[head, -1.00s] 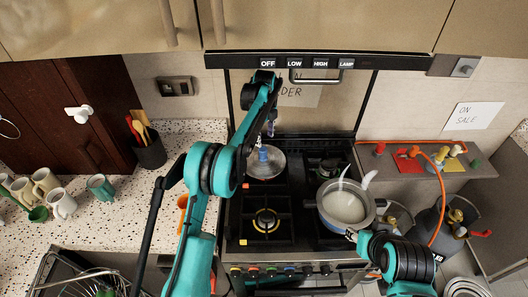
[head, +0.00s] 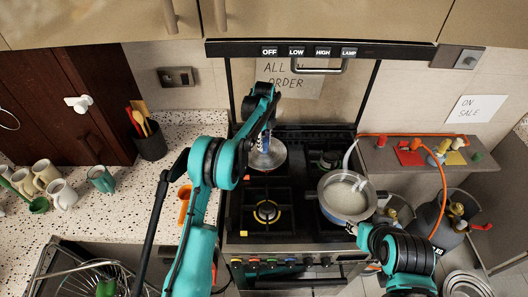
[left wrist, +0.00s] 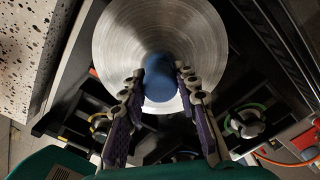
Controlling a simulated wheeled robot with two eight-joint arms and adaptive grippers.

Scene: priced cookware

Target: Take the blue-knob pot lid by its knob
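The round metal pot lid (head: 279,156) lies on the back left of the stove. Its blue knob (left wrist: 160,85) stands up in the left wrist view, with the bare lid (left wrist: 120,40) around it. My left gripper (left wrist: 160,74) has one finger on each side of the knob, the tips right beside it. I cannot tell whether they press on it. In the head view my left gripper (head: 264,138) reaches down over the lid and partly hides the knob. My right arm's end (head: 354,229) is by the front of the pot; its fingers are not clear.
A grey pot (head: 345,197) with light contents stands on the stove's right side. The front left burner (head: 267,212) is bare. A utensil holder (head: 151,143) and several mugs (head: 62,194) stand on the left counter. An orange hose (head: 443,190) runs at the right.

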